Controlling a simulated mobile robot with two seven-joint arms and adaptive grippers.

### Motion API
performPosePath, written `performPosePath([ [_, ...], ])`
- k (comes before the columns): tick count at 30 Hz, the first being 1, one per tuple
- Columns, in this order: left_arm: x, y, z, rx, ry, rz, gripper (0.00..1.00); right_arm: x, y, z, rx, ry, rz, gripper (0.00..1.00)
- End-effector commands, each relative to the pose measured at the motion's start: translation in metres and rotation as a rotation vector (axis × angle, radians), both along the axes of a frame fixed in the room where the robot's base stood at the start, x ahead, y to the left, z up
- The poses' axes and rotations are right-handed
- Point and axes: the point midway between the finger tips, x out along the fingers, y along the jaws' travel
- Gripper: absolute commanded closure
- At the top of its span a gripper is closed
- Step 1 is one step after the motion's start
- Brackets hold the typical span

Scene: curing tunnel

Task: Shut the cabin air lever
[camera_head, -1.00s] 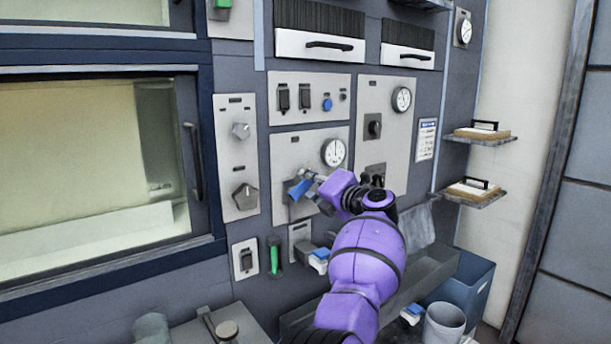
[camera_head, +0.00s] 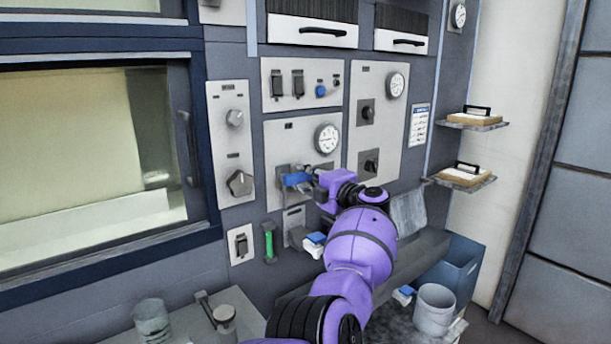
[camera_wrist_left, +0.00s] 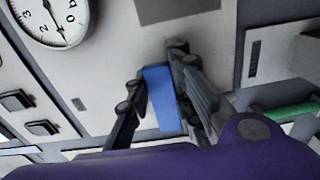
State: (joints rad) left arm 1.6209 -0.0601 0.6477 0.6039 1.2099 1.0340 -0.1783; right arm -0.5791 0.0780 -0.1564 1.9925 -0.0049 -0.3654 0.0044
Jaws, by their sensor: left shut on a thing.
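The cabin air lever appears to be the blue-handled lever (camera_head: 297,180) on the panel below the round gauge, though I cannot read its label. In the head view its blue handle lies nearly level. In the left wrist view the blue handle (camera_wrist_left: 161,98) sits between the two dark fingers. My left gripper (camera_head: 306,178) is shut on this handle. It also shows in the left wrist view (camera_wrist_left: 160,95). The purple left arm comes up from below and hides part of the panel. My right gripper is not in view.
A round gauge (camera_head: 326,138) sits just above the lever. A green handle (camera_head: 268,242) and a blue-and-white part (camera_head: 315,243) are lower down. The oven window (camera_head: 85,150) is at left. A blue bin (camera_head: 468,268) and white bucket (camera_head: 434,308) stand at lower right.

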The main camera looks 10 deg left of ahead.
Motion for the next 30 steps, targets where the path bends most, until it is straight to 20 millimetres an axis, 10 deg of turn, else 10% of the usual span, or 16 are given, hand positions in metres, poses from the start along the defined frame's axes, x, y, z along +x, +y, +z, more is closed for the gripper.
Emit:
performPosePath([
  [12, 0.0001, 0.0002, 0.0006, 0.009, 0.007, -0.001, 1.0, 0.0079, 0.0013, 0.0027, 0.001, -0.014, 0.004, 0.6],
  [13, 0.0001, 0.0002, 0.0007, 0.009, 0.007, 0.0, 0.76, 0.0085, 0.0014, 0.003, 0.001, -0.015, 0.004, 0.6],
  [17, 0.0001, 0.0002, 0.0004, 0.008, 0.007, 0.0, 0.59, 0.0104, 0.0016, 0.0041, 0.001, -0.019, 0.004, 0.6],
  [30, -0.0055, -0.0097, -0.0007, 0.005, 0.005, -0.003, 0.59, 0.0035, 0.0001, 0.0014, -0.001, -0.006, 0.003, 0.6],
])
